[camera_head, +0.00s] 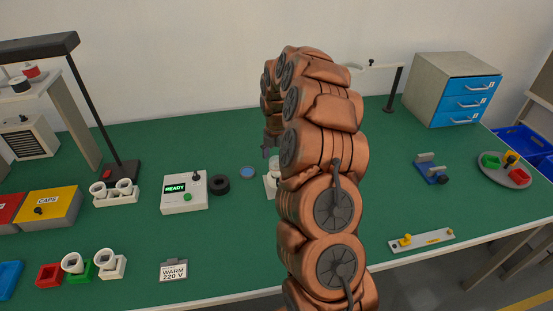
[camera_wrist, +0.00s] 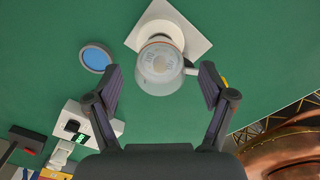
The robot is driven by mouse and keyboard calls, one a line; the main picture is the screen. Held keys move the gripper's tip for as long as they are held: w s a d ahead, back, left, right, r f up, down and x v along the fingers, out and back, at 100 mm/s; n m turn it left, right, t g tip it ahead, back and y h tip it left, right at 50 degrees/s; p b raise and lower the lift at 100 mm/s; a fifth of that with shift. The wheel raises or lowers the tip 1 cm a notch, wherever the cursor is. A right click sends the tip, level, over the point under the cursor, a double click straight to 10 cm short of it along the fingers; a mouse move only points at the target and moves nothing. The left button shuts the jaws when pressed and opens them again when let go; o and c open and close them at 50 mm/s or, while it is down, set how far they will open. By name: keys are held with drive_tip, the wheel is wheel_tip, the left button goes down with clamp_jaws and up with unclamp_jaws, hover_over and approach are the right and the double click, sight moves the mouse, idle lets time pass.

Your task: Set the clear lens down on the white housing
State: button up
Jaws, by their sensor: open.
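The clear lens (camera_wrist: 160,78) is a see-through dome in the wrist view, with faint print showing through it. It appears to rest on the white housing (camera_wrist: 193,42), a square plate with a round raised part, though the exact contact is hidden from above. My gripper (camera_wrist: 160,67) is open, with one finger on each side of the lens and a gap to both. In the head view the housing (camera_head: 268,188) stands beside my arm, which hides its right side. The gripper (camera_head: 267,152) is just above it and small there.
A blue disc (camera_head: 247,172), a black ring (camera_head: 220,185) and a tester reading READY (camera_head: 183,200) stand to the left. White sockets (camera_head: 115,194) and a lamp (camera_head: 121,172) are farther left. A blue fixture (camera_head: 431,170) and a round tray (camera_head: 493,177) are at right.

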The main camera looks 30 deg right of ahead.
sight(275, 161)
wheel_tip(275, 161, up, 12)
idle(0.6)
idle(0.4)
drive_tip(key=s+a+r+m, duration=0.3)
drive_tip(key=s+a+m, duration=0.1)
drive_tip(key=s+a, duration=0.4)
drive_tip(key=s+a+r+m, duration=0.3)
drive_tip(key=s+a+m, duration=0.3)
drive_tip(key=a, duration=0.4)
drive_tip(key=s+a+f+m+g, duration=0.1)
drive_tip(key=s+m, duration=0.4)
drive_tip(key=s, duration=0.7)
drive_tip(key=s+a+f+m, duration=0.2)
drive_tip(key=s+a+m, duration=0.3)
drive_tip(key=s, duration=0.7)
drive_tip(key=shift+f+m+g, duration=0.4)
drive_tip(key=shift+m, duration=0.4)
